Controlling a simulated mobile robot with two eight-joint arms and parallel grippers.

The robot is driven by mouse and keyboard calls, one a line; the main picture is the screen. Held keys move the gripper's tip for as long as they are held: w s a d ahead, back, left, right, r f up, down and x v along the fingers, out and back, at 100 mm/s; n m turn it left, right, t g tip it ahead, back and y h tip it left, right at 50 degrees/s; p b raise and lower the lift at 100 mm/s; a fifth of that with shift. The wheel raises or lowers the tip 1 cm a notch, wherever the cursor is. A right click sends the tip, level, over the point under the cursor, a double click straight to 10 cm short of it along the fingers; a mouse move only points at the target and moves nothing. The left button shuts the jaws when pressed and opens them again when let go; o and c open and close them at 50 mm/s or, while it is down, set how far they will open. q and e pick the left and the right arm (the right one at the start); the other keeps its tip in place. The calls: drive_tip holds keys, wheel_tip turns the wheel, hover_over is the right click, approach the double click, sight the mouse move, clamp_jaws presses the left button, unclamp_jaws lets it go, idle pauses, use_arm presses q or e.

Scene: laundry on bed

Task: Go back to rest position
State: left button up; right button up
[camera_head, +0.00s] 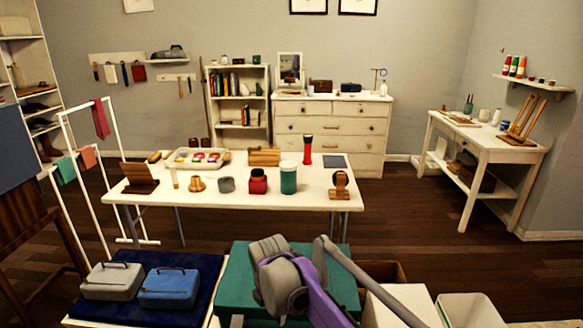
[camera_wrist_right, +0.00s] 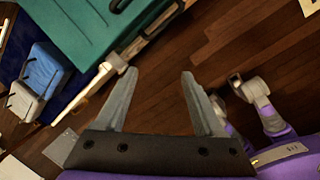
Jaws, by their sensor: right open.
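My right gripper (camera_wrist_right: 158,74) shows in the right wrist view, with its two grey fingers apart and nothing between them. Dark wooden floor lies behind the fingers. A teal case (camera_wrist_right: 85,28) is beyond the fingertips, toward the upper left, apart from them. In the head view a purple and grey arm of mine is folded in front of the teal case (camera_head: 234,285), hiding part of it. No fingers show in the head view. My left gripper does not show.
A grey case (camera_head: 110,282) and a blue case (camera_head: 168,287) sit on a dark blue surface at the lower left. Beyond stands a white table (camera_head: 225,202) with jars and tools. Floor at right is clear.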

drive_tip(key=s+d+m+t, duration=0.1)
drive_tip(key=s+d+m, duration=1.3)
drive_tip(key=d, duration=0.2)
drive_tip(key=s+d+f+m+t, duration=0.1)
drive_tip(key=s+d+f+m, duration=0.2)
drive_tip(key=s+m, duration=0.4)
drive_tip(key=s+d+f+m, duration=0.4)
drive_tip(key=s+m, duration=0.1)
drive_tip(key=s, duration=0.3)
use_arm(q)
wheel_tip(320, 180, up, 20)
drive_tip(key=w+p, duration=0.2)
drive_tip(key=p, duration=1.6)
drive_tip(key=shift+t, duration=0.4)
use_arm(e)
wheel_tip(320, 180, up, 20)
drive_tip(key=w+t, duration=0.1)
drive_tip(key=shift+a+m, duration=0.15)
drive_tip(key=shift+m, duration=0.15)
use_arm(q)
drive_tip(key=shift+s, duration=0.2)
use_arm(e)
drive_tip(key=shift+s, duration=0.1)
drive_tip(key=shift+f, duration=0.1)
